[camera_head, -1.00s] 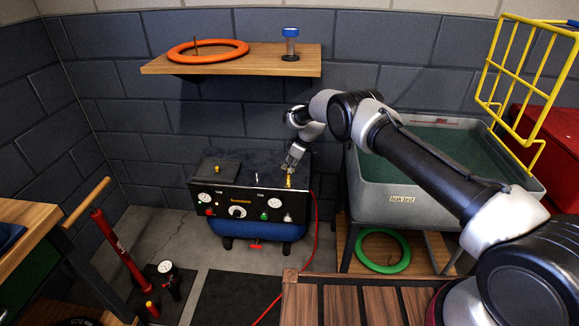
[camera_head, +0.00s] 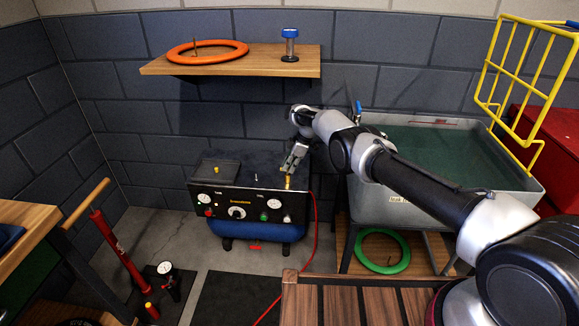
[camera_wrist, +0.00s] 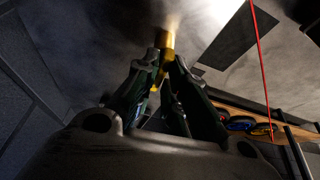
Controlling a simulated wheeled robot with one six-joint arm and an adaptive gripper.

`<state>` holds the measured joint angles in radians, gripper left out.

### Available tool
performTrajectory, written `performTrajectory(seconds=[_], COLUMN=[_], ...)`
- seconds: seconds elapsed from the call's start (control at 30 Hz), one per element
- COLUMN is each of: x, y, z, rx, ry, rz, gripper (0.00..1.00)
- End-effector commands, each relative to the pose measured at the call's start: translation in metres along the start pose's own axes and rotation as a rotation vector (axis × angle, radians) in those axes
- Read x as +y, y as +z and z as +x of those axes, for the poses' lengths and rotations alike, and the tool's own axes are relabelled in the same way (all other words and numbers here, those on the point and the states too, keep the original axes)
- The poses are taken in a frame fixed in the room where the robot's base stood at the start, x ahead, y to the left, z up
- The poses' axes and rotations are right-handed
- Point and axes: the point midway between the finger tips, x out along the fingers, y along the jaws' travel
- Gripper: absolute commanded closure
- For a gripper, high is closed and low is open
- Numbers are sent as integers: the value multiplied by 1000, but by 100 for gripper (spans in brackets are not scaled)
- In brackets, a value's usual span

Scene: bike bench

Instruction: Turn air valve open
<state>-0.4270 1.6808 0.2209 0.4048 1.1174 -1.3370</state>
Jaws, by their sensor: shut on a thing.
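The air valve (camera_head: 288,182) is a small brass-yellow fitting at the right end of the compressor's (camera_head: 250,203) top edge, in the head view. My gripper (camera_head: 290,168) reaches down onto it from above. In the wrist view, the brass valve (camera_wrist: 165,42) stands between the dark fingertips (camera_wrist: 157,62), and a yellow part shows in the gap between them. The fingers are shut on the valve. The fingers cover part of it, so I cannot tell how far its handle is turned.
Gauges and knobs line the compressor's front. A red hose (camera_head: 315,225) runs down its right side. The grey leak-test tub (camera_head: 375,205) stands close on the right, under my arm. A wooden shelf (camera_head: 230,65) is above. A red floor pump (camera_head: 118,250) stands at left.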

Motion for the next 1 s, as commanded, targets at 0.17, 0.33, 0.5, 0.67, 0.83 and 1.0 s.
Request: performTrajectory(seconds=[0.17,0.33,0.5,0.67,0.83,1.0], x=[0,0,0,0,0,1], y=[1,1,1,0,0,-1], z=[0,0,0,0,-3,-17], rx=[-1,-1,-1,-1,0,0], ry=[0,0,0,0,0,0], rz=[-3,-3,-2,-1,-1,-1], gripper=[100,100,68,68,68,68])
